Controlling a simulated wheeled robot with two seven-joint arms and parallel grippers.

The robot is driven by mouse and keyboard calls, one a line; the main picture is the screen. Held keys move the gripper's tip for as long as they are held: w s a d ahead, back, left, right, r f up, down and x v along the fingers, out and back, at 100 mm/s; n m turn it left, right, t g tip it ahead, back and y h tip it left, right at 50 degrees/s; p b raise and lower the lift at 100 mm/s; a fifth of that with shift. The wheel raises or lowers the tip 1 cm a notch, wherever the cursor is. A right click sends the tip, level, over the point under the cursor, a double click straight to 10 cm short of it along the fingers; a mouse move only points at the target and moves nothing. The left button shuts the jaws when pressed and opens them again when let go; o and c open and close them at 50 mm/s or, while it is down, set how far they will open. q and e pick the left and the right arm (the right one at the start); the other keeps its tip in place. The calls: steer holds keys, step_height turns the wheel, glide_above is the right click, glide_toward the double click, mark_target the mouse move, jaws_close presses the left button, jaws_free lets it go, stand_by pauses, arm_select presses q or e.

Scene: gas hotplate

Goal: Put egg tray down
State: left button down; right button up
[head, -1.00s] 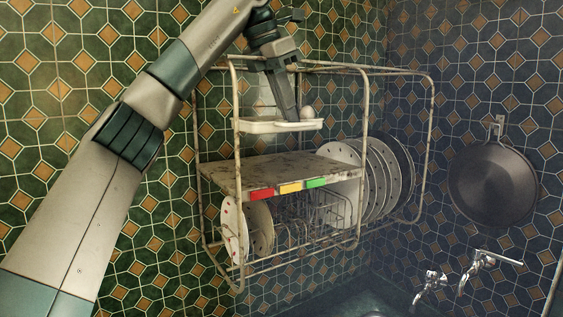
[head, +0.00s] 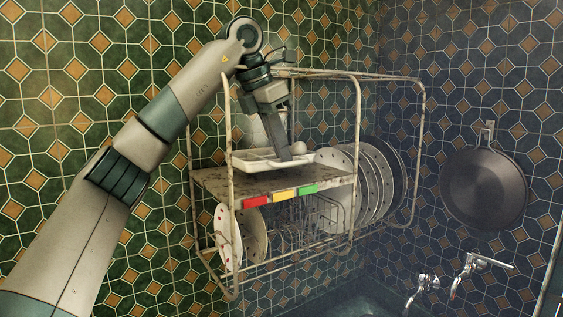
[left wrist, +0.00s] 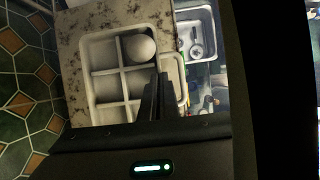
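The white egg tray (head: 256,163) is at the rack's upper shelf (head: 215,184), level, with its base at or just above the shelf surface; I cannot tell if it touches. One white egg (head: 299,147) sits in it. In the left wrist view the tray (left wrist: 105,88) shows several square compartments, with the egg (left wrist: 138,47) in a top one and the others visibly empty. My left gripper (head: 284,153) points down into the tray. Its fingers (left wrist: 158,95) look closed together on a tray wall beside the egg. My right gripper is not in view.
The wire dish rack (head: 357,120) surrounds the shelf with thin posts and top rails. Plates (head: 372,180) stand at its right and below the shelf. Red, yellow and green tags (head: 284,192) line the shelf's front edge. A pan (head: 484,188) hangs at right above taps (head: 470,272).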

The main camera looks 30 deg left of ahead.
mark_target(282, 164)
arm_select(q)
step_height(282, 164, down, 3)
steer(key=shift+a+r+p, duration=0.1)
steer(key=shift+a+p, duration=0.05)
steer(key=shift+p, duration=0.35)
steer(key=shift+f, duration=0.2)
steer(key=c, duration=2)
jaws_free()
